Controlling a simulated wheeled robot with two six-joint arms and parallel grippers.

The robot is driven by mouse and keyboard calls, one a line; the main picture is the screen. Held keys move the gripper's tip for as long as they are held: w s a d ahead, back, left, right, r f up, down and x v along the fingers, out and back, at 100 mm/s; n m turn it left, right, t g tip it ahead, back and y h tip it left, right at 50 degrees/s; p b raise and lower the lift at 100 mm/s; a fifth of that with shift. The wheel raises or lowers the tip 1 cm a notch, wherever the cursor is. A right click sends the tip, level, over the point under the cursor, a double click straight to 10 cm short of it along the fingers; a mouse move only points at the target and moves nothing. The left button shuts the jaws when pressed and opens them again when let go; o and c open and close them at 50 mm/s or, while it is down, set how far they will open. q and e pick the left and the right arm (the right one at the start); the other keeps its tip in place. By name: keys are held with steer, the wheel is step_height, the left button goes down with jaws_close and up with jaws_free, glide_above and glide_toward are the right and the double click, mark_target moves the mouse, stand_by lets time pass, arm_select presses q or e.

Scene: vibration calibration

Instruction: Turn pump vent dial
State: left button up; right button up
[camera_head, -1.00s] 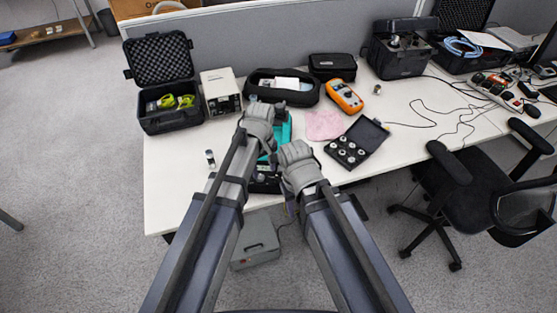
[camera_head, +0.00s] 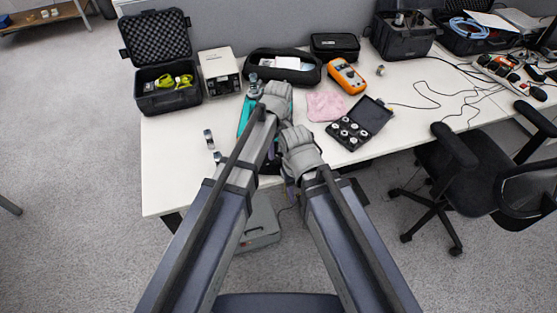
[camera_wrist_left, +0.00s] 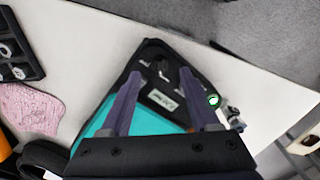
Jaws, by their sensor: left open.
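The pump appears as a black-edged unit with a teal face in the left wrist view (camera_wrist_left: 98,122). Its black end panel has small dark knobs (camera_wrist_left: 162,69) and a pale display (camera_wrist_left: 163,100); I cannot tell for sure which knob is the vent dial. My left gripper (camera_wrist_left: 161,76) is open, its two dark fingers spread over this panel with a knob between the tips. Contact cannot be judged. In the head view the teal face (camera_head: 243,117) shows beside my left wrist, which hides most of the unit. My right wrist is close beside it; its fingers are hidden.
Small cylindrical parts (camera_head: 208,138) stand left of my arms. A pink cloth (camera_head: 326,105), an orange meter (camera_head: 346,76) and a black case of round parts (camera_head: 372,112) lie to the right. An open black case (camera_head: 160,98) stands back left.

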mark_target(279, 157)
arm_select(q)
steer(key=shift+f+b, duration=1.35)
steer(key=shift+f, duration=0.55)
steer(key=shift+r, duration=0.1)
jaws_close()
